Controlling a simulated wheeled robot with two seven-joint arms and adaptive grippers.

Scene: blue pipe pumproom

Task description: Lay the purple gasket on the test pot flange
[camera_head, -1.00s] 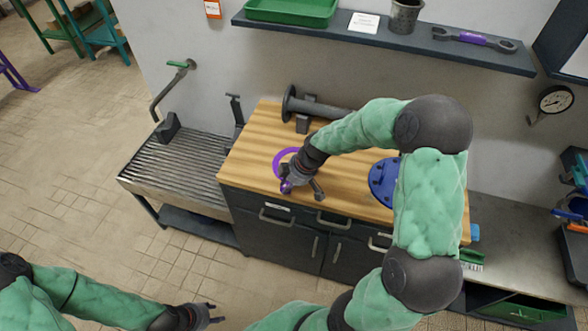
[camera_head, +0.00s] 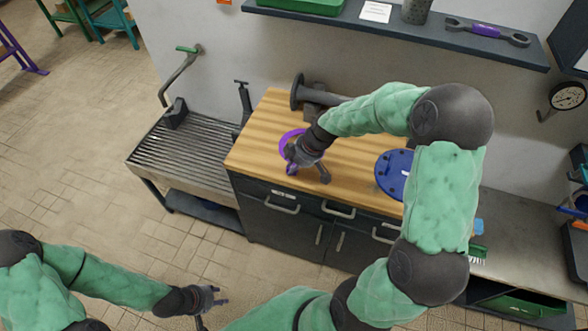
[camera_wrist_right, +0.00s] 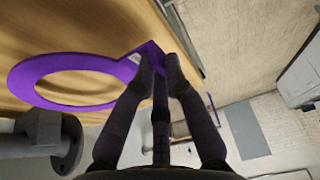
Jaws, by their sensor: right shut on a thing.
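The purple gasket (camera_head: 283,141) is a flat ring with a tab, over the left part of the wooden bench top. It also shows in the right wrist view (camera_wrist_right: 25,76), ring to the left of the fingers. My right gripper (camera_wrist_right: 157,62) is shut on the gasket's tab; in the head view the gripper (camera_head: 292,166) covers part of the ring. I cannot tell whether the ring touches the wood. A round blue flange-like disc (camera_head: 391,172) with holes lies on the bench to the right, partly behind my right arm. My left gripper (camera_head: 218,300) is open and empty, low over the floor.
A grey flanged pipe piece (camera_head: 298,92) lies at the bench's back. A slatted drain table (camera_head: 175,150) stands left. A shelf (camera_head: 400,30) with a wrench (camera_head: 487,32) hangs above.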

